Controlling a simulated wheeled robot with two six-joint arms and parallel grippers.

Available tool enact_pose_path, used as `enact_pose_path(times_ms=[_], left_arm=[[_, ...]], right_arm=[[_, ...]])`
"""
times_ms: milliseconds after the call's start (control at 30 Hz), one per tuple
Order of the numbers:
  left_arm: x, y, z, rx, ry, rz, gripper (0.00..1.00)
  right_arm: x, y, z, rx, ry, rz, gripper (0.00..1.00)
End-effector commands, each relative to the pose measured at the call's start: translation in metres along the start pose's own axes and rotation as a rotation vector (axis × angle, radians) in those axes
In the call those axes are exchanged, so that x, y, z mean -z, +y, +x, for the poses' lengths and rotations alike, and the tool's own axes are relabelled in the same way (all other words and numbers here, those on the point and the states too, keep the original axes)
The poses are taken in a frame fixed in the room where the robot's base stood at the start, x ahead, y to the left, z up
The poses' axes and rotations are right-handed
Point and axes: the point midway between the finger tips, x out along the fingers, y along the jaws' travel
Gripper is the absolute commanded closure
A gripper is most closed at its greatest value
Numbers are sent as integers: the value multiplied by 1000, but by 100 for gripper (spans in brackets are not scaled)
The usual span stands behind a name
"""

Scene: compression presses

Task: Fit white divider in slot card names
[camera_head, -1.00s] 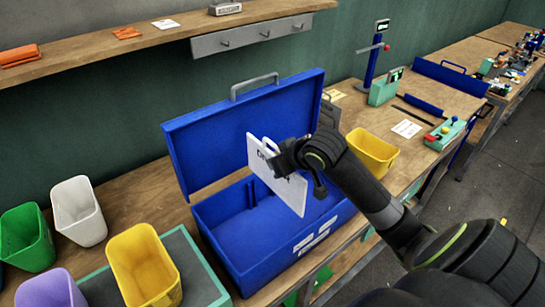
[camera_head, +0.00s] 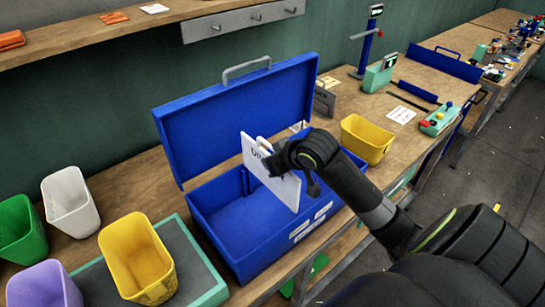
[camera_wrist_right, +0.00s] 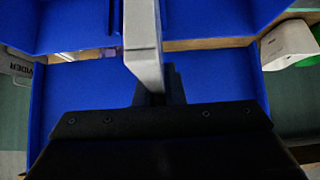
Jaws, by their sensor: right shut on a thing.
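My right gripper (camera_head: 272,161) is shut on the white divider (camera_head: 288,190), a flat plate with dark lettering partly hidden by the gripper. It holds the divider upright over the open blue box (camera_head: 222,262). In the right wrist view the divider (camera_wrist_right: 142,45) stands edge-on between the fingers (camera_wrist_right: 157,95), with blue box walls around it. Inside the box a small upright blue piece (camera_head: 247,182) shows at the back wall; the divider hides part of the interior. White labels (camera_head: 312,224) are on the box front, their text unreadable. My left gripper is not in view.
The box lid (camera_head: 238,115) stands open behind. A grey plate (camera_head: 324,99) stands behind the box; its lettering (camera_wrist_right: 18,68) ends in "VIDER". A yellow bin (camera_head: 366,140) is close on the right. Yellow (camera_head: 137,262), white (camera_head: 69,203), green and purple bins stand left.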

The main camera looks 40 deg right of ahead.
Motion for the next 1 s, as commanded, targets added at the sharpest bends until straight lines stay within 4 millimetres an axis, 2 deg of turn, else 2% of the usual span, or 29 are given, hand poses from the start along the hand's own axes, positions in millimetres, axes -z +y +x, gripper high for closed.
enact_pose_path(times_ms=[200, 667, 1000], left_arm=[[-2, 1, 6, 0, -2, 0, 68], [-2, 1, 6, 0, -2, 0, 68], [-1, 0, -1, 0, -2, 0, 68]], right_arm=[[-8, 0, 8, 1, 2, 0, 100], [-7, 0, 8, 0, 2, 0, 100], [-6, 0, 6, 0, 2, 0, 100]])
